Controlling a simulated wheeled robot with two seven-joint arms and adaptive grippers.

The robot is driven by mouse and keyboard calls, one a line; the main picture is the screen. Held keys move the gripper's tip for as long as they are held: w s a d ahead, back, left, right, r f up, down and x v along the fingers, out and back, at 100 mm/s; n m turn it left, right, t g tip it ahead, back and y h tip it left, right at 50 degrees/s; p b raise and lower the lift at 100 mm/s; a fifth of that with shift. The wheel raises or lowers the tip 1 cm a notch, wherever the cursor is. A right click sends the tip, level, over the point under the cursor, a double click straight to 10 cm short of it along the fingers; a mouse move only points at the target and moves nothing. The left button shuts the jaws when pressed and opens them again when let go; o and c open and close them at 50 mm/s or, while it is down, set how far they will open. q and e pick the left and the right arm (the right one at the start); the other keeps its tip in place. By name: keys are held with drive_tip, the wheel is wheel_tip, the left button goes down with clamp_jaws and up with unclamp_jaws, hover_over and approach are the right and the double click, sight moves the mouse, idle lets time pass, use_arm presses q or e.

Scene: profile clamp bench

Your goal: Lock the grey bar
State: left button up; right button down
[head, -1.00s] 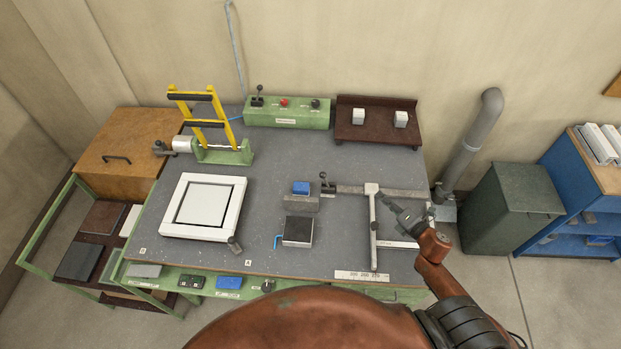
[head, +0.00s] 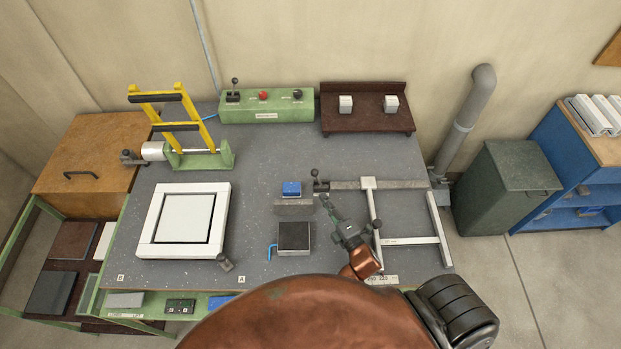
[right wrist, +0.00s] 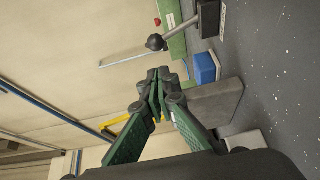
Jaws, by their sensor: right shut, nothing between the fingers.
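A grey bar (head: 405,184) lies across the right part of the bench, under the top end of a white square-section frame (head: 369,184). At its left end stands a lever with a black ball knob (head: 315,173), which also shows in the right wrist view (right wrist: 155,42). A short grey block (head: 294,208) sits just left of it, in front of a blue block (head: 291,189). My right gripper (head: 324,200) is shut and empty, just below the knob in the picture and apart from it. The right wrist view shows its fingers (right wrist: 159,76) together. My left gripper is out of view.
A black-topped block (head: 293,238) and a blue hex key (head: 272,252) lie near the bench front. A white square frame (head: 149,234) lies left. A green control box (head: 266,106) and a brown rack (head: 367,122) stand at the back.

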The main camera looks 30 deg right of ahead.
sight(317, 178)
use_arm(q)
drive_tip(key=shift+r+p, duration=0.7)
use_arm(e)
drive_tip(key=w, duration=1)
drive_tip(key=shift+a, duration=0.4)
